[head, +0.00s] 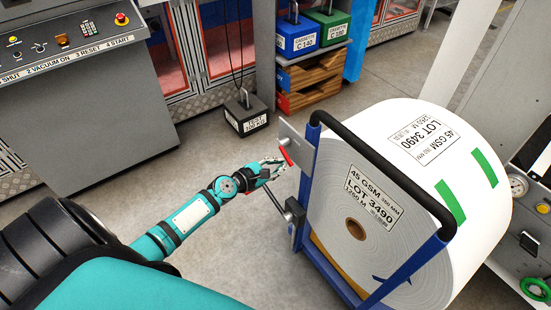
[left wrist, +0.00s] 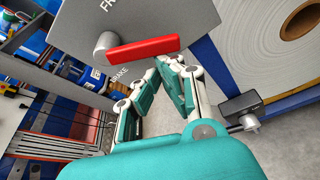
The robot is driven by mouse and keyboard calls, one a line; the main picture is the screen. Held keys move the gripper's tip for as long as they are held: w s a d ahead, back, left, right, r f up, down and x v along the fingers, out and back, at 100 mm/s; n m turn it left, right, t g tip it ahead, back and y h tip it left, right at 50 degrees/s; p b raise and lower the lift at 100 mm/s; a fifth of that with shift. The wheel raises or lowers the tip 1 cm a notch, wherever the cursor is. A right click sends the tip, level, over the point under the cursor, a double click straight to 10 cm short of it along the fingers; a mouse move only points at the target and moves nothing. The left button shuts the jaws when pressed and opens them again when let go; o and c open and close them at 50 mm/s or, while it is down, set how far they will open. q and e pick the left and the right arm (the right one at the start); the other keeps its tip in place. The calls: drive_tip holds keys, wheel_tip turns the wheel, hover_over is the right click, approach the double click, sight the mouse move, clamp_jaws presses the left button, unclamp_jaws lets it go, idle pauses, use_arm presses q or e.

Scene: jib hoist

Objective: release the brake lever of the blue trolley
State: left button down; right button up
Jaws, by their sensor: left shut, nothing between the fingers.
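The brake lever (left wrist: 143,49) is a red bar on a round grey hub (left wrist: 105,45) at the grey plate (left wrist: 180,18). "BRAKE" and a cut-off "FR" are lettered on the plate. The red lever also shows edge-on in the head view (head: 286,153). The blue trolley (head: 306,170) carries a big white roll. My left gripper (left wrist: 160,70) is shut and empty. Its fingertips are just below the lever's free-end half in the left wrist view; I cannot tell whether they touch it. My right gripper is out of view.
The white roll (head: 376,130) and the trolley's black push bar (head: 385,172) stand right of my left arm. Floor between is clear.

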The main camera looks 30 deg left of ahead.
use_arm(q)
drive_tip(key=n+p, duration=0.1)
drive_tip(key=d+r+n+h+p, duration=0.1)
drive_tip(key=r+n+g+h+p, duration=0.1)
drive_tip(key=n+p, duration=0.1)
drive_tip(key=shift+s+d, duration=0.3)
idle(0.6)
